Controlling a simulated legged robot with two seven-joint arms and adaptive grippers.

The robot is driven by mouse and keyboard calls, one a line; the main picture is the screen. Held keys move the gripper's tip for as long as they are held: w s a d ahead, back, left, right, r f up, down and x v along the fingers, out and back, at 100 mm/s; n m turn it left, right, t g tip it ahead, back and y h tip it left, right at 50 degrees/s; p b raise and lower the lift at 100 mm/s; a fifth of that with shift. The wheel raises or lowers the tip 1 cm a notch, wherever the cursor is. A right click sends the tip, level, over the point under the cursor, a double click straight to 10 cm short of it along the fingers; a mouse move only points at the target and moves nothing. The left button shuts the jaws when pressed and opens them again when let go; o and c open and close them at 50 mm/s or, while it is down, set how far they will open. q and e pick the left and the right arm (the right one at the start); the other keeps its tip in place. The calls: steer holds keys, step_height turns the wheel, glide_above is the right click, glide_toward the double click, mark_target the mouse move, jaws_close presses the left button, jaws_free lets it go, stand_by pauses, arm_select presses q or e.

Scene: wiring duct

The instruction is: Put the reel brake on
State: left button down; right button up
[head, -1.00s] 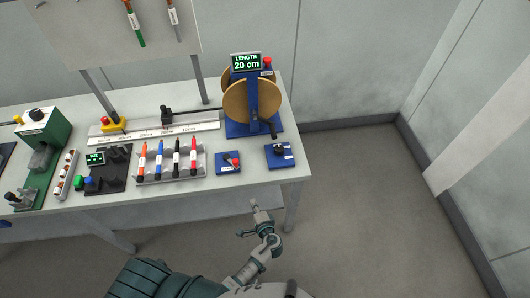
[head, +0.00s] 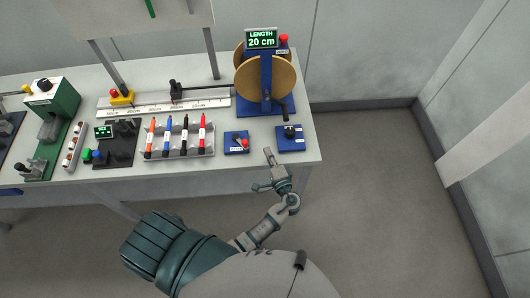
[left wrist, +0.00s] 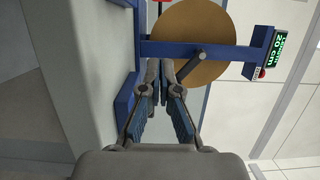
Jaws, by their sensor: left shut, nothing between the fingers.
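The reel has wooden discs (head: 250,78) on a blue stand (head: 266,85), with a black crank at its lower right. A display reading "LENGTH 20 cm" (head: 262,39) tops it, with a red knob (head: 283,38) beside it. Which part is the brake is not clear. My left gripper (head: 269,156) is shut and empty, at the table's front edge, below and apart from the reel. Its fingertips (left wrist: 160,68) point toward the stand. My right gripper is out of view.
Two small blue plates lie near the front edge: one with a red-knobbed lever (head: 237,142), one with a black knob (head: 290,138). A pen rack (head: 179,145) and a ruler rail (head: 165,107) are further left. Floor right of the table is clear.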

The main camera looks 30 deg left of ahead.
mark_target(240, 139)
arm_select(q)
steer(key=p+x, duration=0.1)
steer(key=x, duration=0.6)
steer(key=shift+w+a+r, duration=0.1)
steer(key=shift+w+a, duration=0.05)
steer(key=shift+a, duration=0.2)
steer(key=s+a+p, duration=0.1)
steer(key=s, duration=0.2)
steer(key=shift+a+p, duration=0.4)
steer(key=shift+s, duration=0.4)
steer(key=shift+d, duration=0.2)
